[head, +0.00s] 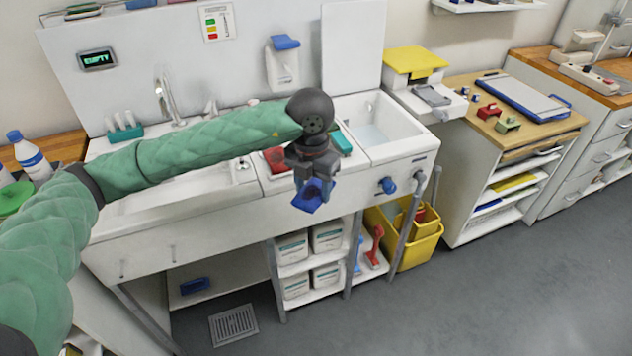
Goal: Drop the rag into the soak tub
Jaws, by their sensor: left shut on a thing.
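My left gripper (312,182) is shut on a small blue rag (307,200). It points down and holds the rag in the air, over or just in front of the sink unit's front edge; the exact depth is hard to tell. The soak tub, which I take to be the white basin with pale blue liquid (400,142), is set into the right end of the unit. The rag is to the left of this basin and apart from it. My right gripper is out of view.
A red item (276,158) and a teal block (341,142) lie on the counter by my left gripper. A tap (166,97) stands behind the left sink. A yellow bucket (418,245) is below.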

